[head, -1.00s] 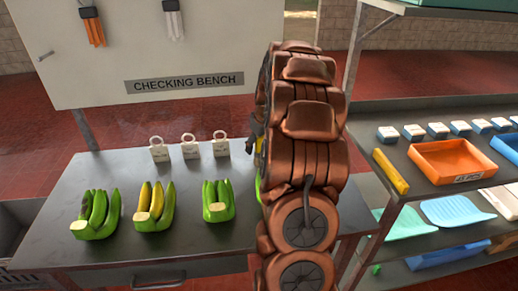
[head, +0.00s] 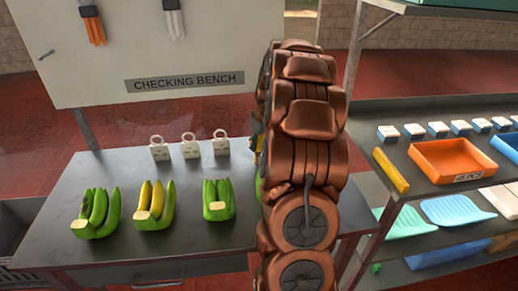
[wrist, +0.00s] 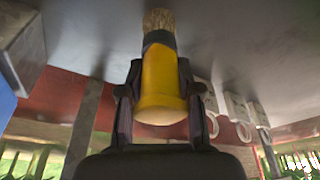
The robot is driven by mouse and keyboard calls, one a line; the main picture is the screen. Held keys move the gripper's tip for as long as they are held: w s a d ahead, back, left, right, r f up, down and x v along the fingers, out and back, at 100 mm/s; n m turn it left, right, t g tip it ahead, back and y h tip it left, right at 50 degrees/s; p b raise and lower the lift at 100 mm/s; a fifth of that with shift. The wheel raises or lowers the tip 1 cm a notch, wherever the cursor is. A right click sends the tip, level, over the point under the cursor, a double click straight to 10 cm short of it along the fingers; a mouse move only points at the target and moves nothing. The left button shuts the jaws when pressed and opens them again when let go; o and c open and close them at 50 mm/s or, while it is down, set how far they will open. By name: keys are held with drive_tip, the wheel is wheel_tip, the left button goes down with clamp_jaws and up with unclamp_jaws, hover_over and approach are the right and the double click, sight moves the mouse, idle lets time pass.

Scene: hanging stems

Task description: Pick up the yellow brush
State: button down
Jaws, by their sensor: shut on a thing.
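The yellow brush (wrist: 162,88) is in the wrist view, with a thick yellow handle, a dark band and tan bristles pointing to the top of the picture. My gripper (wrist: 157,92) has its two dark fingers on either side of the handle, shut on it. Whether the bristles touch the grey surface behind them I cannot tell. In the head view my copper-coloured arm hides most of the gripper and the brush, at the right part of the checking bench (head: 150,262).
Several green and yellow banana bunches (head: 154,207) stand along the bench. White tags with rings (head: 190,147) stand behind them; some show in the wrist view. A shelf on the right holds an orange tray (head: 452,160) and small boxes. A sign board (head: 185,81) rises behind the bench.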

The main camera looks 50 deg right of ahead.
wheel_tip(320, 180, up, 8)
drive_tip(key=shift+r+b, duration=0.25)
drive_tip(key=shift+b, duration=0.85)
drive_tip(key=shift+r, duration=0.65)
drive_tip(key=shift+r, duration=0.15)
